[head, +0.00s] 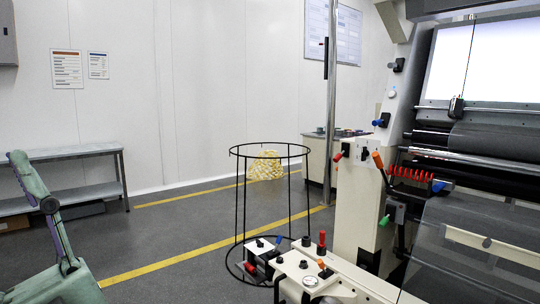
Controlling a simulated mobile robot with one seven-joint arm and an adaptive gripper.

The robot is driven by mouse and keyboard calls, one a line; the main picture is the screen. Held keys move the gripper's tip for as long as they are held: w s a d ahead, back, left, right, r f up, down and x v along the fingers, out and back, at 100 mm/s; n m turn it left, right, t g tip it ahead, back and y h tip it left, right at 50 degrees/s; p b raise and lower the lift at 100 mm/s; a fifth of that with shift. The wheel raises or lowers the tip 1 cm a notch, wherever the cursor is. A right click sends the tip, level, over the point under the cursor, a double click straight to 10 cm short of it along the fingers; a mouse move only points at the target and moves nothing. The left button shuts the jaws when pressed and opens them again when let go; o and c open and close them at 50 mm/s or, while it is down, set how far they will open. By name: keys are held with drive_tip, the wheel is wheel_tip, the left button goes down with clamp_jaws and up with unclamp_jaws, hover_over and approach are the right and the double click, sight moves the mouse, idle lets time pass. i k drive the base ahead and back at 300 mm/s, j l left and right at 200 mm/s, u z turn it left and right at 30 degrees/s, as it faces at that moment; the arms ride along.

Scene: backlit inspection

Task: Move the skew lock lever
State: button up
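The inspection machine (365,205) stands at the right with several coloured levers and knobs. An orange-handled lever (378,160) tilts up on its side frame. A green-handled lever (385,220) sits lower, and a blue-handled one (381,121) sits higher. On the low cream unit in front are a red upright handle (322,240) and an orange-tipped lever (325,271). No label is readable, so I cannot tell which is the skew lock lever. My gripper is not in view.
A black wire hoop stand (237,195) stands left of the machine, with a yellow-white heap (266,166) seen through it. A grey bench (75,152) is along the left wall. Yellow lines (185,258) mark the floor. Open floor lies between bench and stand.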

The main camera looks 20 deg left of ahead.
sight(339, 156)
drive_tip(key=u, duration=0.2)
drive_tip(key=i+j+z, duration=0.3)
drive_tip(key=i+j, duration=0.65)
drive_tip(key=i, duration=0.15)
drive_tip(key=i+j+z, duration=0.35)
drive_tip(key=i+j, duration=0.65)
drive_tip(key=j, duration=0.15)
